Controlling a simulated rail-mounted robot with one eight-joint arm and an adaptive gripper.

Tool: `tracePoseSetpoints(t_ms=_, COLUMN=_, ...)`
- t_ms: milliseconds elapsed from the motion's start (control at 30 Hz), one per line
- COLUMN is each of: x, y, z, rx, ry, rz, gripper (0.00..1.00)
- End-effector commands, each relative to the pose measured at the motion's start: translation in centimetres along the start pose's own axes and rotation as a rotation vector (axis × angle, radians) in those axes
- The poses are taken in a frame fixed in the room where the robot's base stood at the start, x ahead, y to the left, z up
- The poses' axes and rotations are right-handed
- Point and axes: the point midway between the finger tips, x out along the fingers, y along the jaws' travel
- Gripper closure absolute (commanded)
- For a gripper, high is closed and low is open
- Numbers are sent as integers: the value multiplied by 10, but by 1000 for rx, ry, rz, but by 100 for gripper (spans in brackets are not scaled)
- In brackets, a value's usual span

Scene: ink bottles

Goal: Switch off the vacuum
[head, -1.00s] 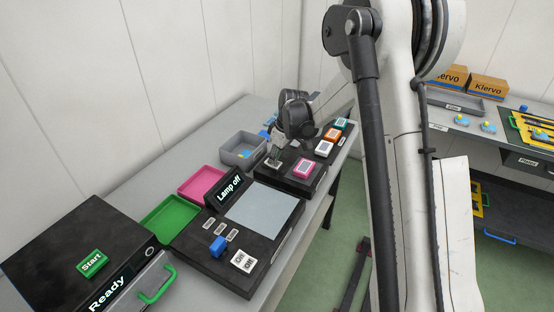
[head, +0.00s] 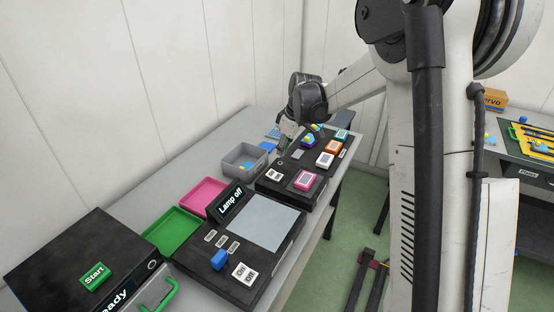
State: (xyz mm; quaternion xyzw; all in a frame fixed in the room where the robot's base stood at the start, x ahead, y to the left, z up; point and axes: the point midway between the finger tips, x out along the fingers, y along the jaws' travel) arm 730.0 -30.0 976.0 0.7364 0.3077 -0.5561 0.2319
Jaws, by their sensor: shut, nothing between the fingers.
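The far black panel (head: 284,186) carries a small white switch plate (head: 274,175) near its front left corner; its lettering is too small to read. No label naming the vacuum is legible. My gripper (head: 282,150) is shut and empty, pointing down by the left edge of that panel, behind the white plate and apart from it. Whether its fingertips touch anything cannot be told. The near black panel (head: 207,276) has a white On/Off switch (head: 243,273) and a display (head: 230,203) reading "Lamp off".
Pink (head: 305,180), orange (head: 332,146) and teal (head: 341,135) blocks line the far panel. A grey bin (head: 240,160), a pink tray (head: 202,193) and a green tray (head: 170,232) stand along the left. A black box with a green Start button (head: 95,275) is nearest.

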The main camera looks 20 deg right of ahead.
Motion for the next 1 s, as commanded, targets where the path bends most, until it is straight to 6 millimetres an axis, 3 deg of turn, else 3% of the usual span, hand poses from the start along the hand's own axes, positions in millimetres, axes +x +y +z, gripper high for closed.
tracePoseSetpoints(t_ms=100, x=-19, y=0, z=4, rx=2, ry=0, rz=0, gripper=100)
tracePoseSetpoints(t_ms=300, x=-36, y=0, z=7, rx=1, ry=0, rz=0, gripper=100)
tracePoseSetpoints(t_ms=833, x=-39, y=0, z=8, rx=1, ry=0, rz=0, gripper=100)
tracePoseSetpoints(t_ms=1000, x=-53, y=-12, z=10, rx=28, ry=3, rz=16, gripper=100)
